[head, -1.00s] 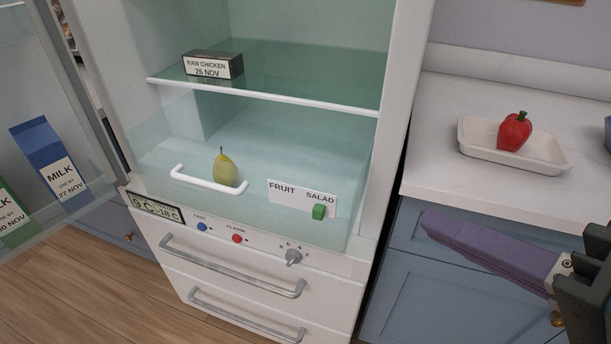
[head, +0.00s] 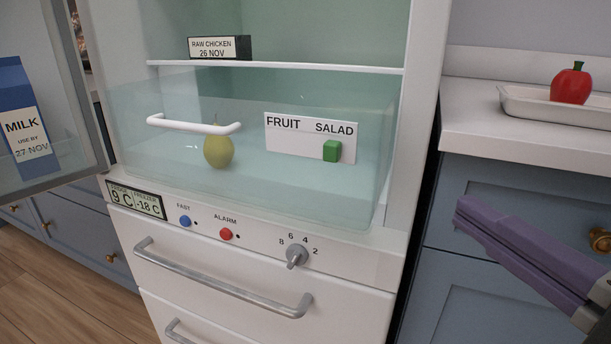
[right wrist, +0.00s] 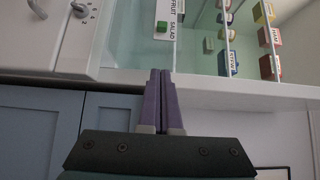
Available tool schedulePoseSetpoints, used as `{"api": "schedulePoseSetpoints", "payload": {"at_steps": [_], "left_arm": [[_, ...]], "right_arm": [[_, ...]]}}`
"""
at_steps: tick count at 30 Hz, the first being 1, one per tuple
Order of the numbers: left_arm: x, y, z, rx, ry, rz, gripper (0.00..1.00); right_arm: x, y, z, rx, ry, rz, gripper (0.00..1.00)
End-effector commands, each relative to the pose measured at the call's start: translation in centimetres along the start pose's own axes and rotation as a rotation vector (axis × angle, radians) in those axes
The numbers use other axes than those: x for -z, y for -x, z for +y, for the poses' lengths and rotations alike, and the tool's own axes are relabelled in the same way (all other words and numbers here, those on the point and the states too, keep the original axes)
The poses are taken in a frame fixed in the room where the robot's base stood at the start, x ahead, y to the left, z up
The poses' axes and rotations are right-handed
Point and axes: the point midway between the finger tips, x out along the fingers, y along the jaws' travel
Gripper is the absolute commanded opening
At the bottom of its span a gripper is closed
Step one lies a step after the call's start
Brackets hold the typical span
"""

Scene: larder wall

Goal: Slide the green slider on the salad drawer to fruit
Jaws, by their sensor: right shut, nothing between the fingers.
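The salad drawer (head: 250,190) is a clear bin at the bottom of the open fridge, with a white handle (head: 195,125). Its white label plate (head: 295,138) reads FRUIT on the left and SALAD on the right. The green slider (head: 332,150) is a small block below the word SALAD; it also shows in the right wrist view (right wrist: 161,29). My right gripper (head: 462,213) has purple fingers and is shut and empty. It is right of and below the slider, apart from it, in front of the blue cabinet. In the right wrist view its fingertips (right wrist: 160,72) point towards the label. My left gripper is out of view.
A pear (head: 218,150) is in the drawer. Below are a knob (head: 297,257), a blue button (head: 184,221), a red button (head: 225,234) and a metal handle (head: 220,280). The counter edge (head: 530,155) is right of the fridge, with a tray (head: 540,108) and red pepper (head: 571,85).

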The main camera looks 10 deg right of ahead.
Motion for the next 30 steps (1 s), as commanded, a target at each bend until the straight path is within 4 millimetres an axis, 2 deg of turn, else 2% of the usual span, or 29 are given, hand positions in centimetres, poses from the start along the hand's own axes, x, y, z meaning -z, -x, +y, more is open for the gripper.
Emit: {"api": "schedulePoseSetpoints", "payload": {"at_steps": [11,17,27,30], "left_arm": [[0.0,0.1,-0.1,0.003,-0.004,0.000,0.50],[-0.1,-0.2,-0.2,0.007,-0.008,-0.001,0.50],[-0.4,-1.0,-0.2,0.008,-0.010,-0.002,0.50],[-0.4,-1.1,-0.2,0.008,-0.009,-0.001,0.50]], "right_arm": [[0.0,-0.7,-0.1,0.001,0.002,0.000,0.00],[0.0,-3.7,-0.1,0.006,0.001,0.001,0.00],[0.0,-10.4,-0.1,0.002,0.000,-0.001,0.00],[-1.4,-11.4,-0.1,0.001,-0.004,-0.001,0.00]]}}
